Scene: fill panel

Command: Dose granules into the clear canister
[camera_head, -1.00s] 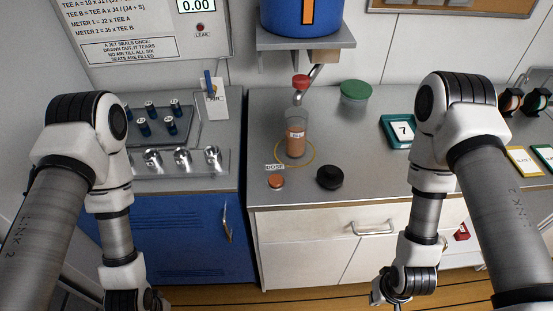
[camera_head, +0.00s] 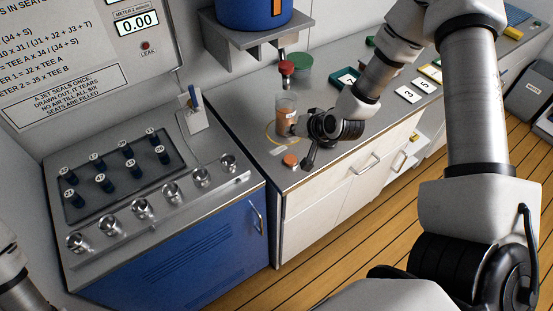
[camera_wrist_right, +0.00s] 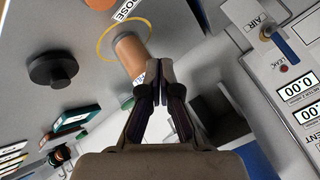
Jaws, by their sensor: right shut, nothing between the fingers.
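The clear canister (camera_head: 286,104) stands upright on the counter inside a yellow ring, with orange-brown granules in it. It also shows in the right wrist view (camera_wrist_right: 131,54). The orange dose button (camera_head: 290,159) is on the counter in front. My right gripper (camera_head: 297,127) is beside the canister; in the wrist view its fingers (camera_wrist_right: 158,68) are shut and empty, close to the canister. I cannot tell whether they touch it. My left gripper is out of view.
A black lid (camera_wrist_right: 52,68) lies on the counter near the canister. A green lid (camera_head: 301,62) sits behind it. Number cards (camera_head: 409,94) lie to the right. The left bench (camera_head: 85,263) holds numbered dark jets and a row of metal seats.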

